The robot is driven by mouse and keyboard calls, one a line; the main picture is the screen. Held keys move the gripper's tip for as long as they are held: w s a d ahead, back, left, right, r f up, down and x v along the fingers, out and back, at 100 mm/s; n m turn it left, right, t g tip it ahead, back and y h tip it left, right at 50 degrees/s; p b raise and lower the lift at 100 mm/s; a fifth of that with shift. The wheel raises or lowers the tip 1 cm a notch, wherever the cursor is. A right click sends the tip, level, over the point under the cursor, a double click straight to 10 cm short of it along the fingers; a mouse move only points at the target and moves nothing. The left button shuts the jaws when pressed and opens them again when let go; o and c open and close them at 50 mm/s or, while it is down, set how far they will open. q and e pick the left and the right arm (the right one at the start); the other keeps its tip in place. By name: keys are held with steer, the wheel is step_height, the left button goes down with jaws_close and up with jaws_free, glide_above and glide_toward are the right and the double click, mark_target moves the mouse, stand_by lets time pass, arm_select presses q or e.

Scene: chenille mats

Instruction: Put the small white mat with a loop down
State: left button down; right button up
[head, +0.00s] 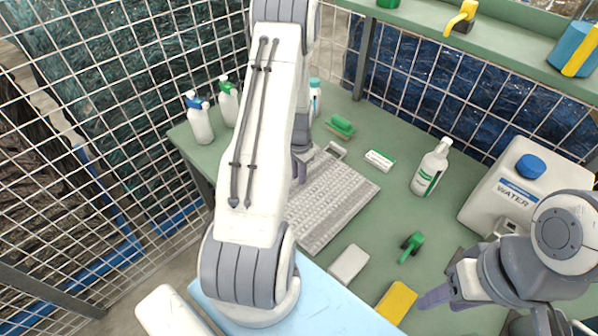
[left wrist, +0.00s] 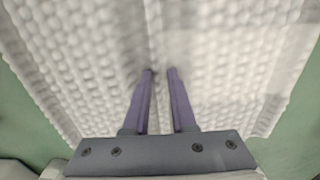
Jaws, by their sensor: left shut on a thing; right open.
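The white mat (head: 335,195) has a knobbly chenille surface and lies on the green table, partly behind my left arm in the head view. It fills most of the left wrist view (left wrist: 75,60). My left gripper (left wrist: 160,72) is shut on the mat near its middle, with a narrow gap between the purple fingers and a ridge running up from the tips. My right gripper (head: 437,298) is open and empty at the lower right.
A grey-white block (head: 349,264), a green-handled tool (head: 411,246) and a yellow sponge (head: 396,302) are near the mat's front right. White bottles (head: 200,121) stand left.

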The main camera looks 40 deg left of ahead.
arm_select(q)
steer(key=shift+f, duration=0.1)
steer(key=shift+f, duration=0.15)
steer(key=c, duration=0.7)
jaws_free()
steer(key=shift+c, duration=0.2)
steer(key=shift+r, duration=0.2)
steer(key=shift+r, duration=0.15)
steer(key=shift+r+b, duration=0.3)
steer(key=shift+r, duration=0.1)
step_height(320, 180, up, 11)
steer(key=b, duration=0.2)
steer(key=shift+b, duration=0.35)
